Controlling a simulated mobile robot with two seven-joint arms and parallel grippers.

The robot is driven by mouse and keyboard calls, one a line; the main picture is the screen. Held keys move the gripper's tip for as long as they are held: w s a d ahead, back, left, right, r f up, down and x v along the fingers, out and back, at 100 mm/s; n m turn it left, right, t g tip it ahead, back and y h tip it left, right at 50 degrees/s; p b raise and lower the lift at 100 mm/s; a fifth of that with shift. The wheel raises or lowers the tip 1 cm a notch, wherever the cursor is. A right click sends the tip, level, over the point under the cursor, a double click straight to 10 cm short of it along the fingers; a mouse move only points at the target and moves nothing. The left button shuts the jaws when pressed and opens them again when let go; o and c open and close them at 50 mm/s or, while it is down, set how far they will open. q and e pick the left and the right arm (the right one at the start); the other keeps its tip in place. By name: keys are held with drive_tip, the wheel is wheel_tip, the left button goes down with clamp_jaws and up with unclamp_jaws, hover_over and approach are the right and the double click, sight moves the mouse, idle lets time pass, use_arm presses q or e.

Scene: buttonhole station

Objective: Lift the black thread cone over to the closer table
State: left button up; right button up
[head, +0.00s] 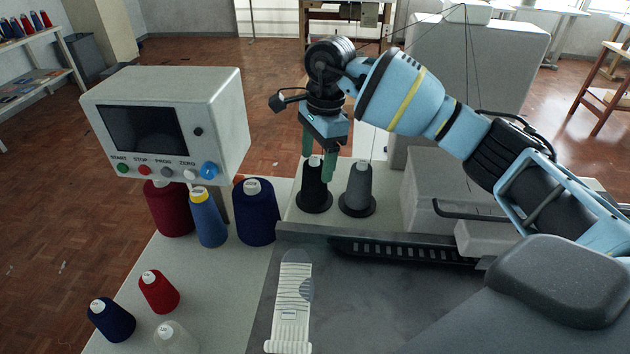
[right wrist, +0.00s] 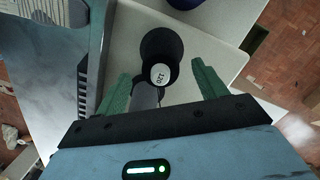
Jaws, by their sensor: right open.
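The black thread cone (head: 313,196) stands upright on its round base on the pale far surface (head: 297,214). In the right wrist view the black cone (right wrist: 159,46) shows from above with a white label marked 120. My right gripper (head: 317,169) points down over it, open, with a green finger on each side of the cone's top; contact cannot be seen. The fingers also show in the right wrist view (right wrist: 162,70). The closer pale table (head: 215,300) lies at the front left. My left gripper is not in view.
A grey cone (head: 357,191) stands close to the right of the black one. Red, blue and white cones, including a large navy cone (head: 256,212), stand on the closer table. A control box (head: 170,115) rises above them. Bare table lies between the large and small cones.

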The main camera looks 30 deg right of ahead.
drive_tip(key=shift+a+f, duration=0.15)
drive_tip(key=shift+f, duration=0.6)
drive_tip(key=shift+a+f, duration=0.15)
drive_tip(key=shift+f, duration=0.55)
drive_tip(key=c, duration=1.1)
drive_tip(key=shift+r, duration=5)
